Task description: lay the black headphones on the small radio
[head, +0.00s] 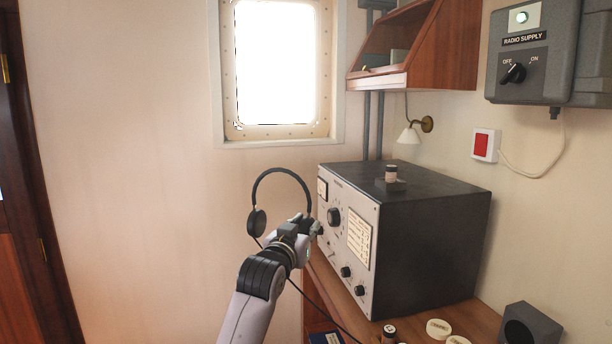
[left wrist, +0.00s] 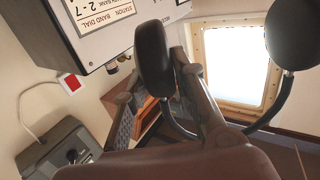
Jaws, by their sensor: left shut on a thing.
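The black headphones (head: 257,222) are in my left gripper (head: 304,224), in the air in front of the radio's left face. The headband arches upward and one ear cup hangs free on the left; a thin cord runs down to the right. In the left wrist view my left gripper (left wrist: 160,92) is shut on the near ear cup (left wrist: 152,58), and the other cup shows at top right. The radio (head: 425,232) has a black case and a pale front panel with knobs; it stands on the wooden desk. My right gripper is not in view.
A small dark block with a pale-topped jar (head: 391,174) stands on the radio's top; the rest of the top is clear. Small round items (head: 438,328) and a dark grey box (head: 530,326) are on the desk (head: 478,318). A wooden shelf (head: 415,50) and a lamp (head: 409,135) hang above.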

